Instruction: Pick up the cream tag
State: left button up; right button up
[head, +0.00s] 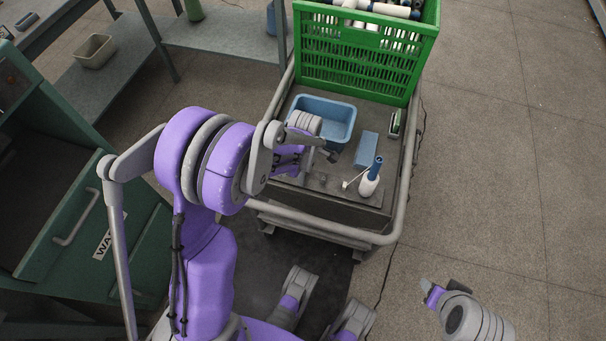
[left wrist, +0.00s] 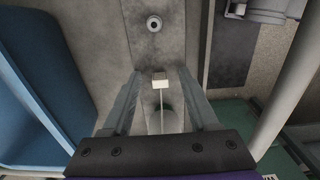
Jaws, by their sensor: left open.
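The small cream tag (head: 346,184) sits low at the front of the cart top, on a thin pale string beside a white cone with a blue top (head: 371,178). In the left wrist view the tag (left wrist: 160,79) shows between the fingertips of my left gripper (left wrist: 160,72), with its string running down from it. My left gripper is open with nothing held; I cannot tell how far above the tag it is. In the head view the left gripper (head: 330,154) is partly hidden by its wrist, over the cart. My right gripper (head: 430,287) is off to the lower right, apart from the cart.
A blue bin (head: 340,107) stands at the cart's left, close to my left wrist. A light blue block (head: 366,150) lies right of it. A green crate (head: 360,62) with spools stands at the back. A grey tube rail (head: 398,205) edges the cart. Floor to the right is clear.

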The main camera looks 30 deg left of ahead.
pick_arm(q)
jog(key=c, duration=0.9)
jog(key=shift+c, duration=0.2)
jog(key=shift+r, duration=0.1)
notch_tip(320, 180, up, 13)
jog(key=p, duration=0.4)
